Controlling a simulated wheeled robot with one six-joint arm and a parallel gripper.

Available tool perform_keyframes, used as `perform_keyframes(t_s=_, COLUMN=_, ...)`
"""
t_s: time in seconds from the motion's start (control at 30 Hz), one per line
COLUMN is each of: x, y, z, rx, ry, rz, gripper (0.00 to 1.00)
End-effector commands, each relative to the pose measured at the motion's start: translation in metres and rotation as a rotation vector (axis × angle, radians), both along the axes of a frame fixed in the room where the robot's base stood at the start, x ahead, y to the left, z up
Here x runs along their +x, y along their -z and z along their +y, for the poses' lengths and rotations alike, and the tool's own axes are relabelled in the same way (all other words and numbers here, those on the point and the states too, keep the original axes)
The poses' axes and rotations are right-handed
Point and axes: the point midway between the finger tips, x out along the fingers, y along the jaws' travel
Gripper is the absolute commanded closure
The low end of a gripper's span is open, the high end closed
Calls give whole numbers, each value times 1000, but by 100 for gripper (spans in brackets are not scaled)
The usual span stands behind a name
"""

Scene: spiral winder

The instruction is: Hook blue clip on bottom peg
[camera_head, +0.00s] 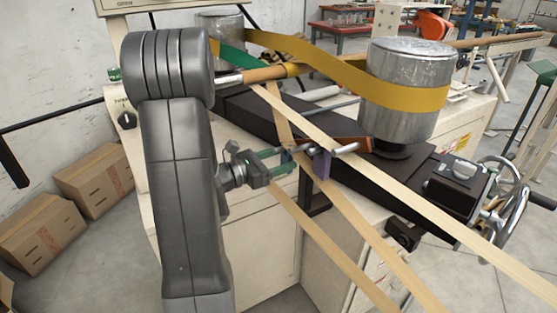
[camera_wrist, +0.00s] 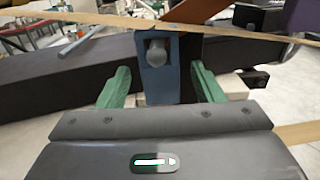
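The blue clip (camera_wrist: 172,85) stands upright between the green fingers of my gripper (camera_wrist: 161,75) in the wrist view. A grey round peg end (camera_wrist: 155,52) shows in its upper part, and a tan strip crosses at its top. A gap shows between the left finger and the clip; contact on the right is hard to tell. My gripper (camera_head: 285,159) is open in the head view, with the blue clip (camera_head: 287,155) small and partly hidden at its fingertips. A purple clip (camera_head: 322,164) hangs just right of it, by a metal peg (camera_head: 345,148).
Long tan strips (camera_head: 360,232) run diagonally past my gripper. A black machine arm (camera_head: 270,120) lies behind, with a metal drum (camera_head: 405,85) wrapped by a yellow belt (camera_head: 330,72). A handwheel (camera_head: 495,200) stands at right. Cardboard boxes (camera_head: 40,235) sit on the floor at left.

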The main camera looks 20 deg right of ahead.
Motion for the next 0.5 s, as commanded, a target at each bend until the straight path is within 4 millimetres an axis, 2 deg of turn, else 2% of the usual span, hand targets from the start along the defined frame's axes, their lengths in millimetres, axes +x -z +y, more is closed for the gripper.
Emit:
perform_keyframes(t_s=0.33, x=0, y=0, z=2, rx=0, ry=-1, rz=0, gripper=37)
perform_keyframes(t_s=0.5, x=0, y=1, z=17, rx=1, ry=-4, rz=0, gripper=37)
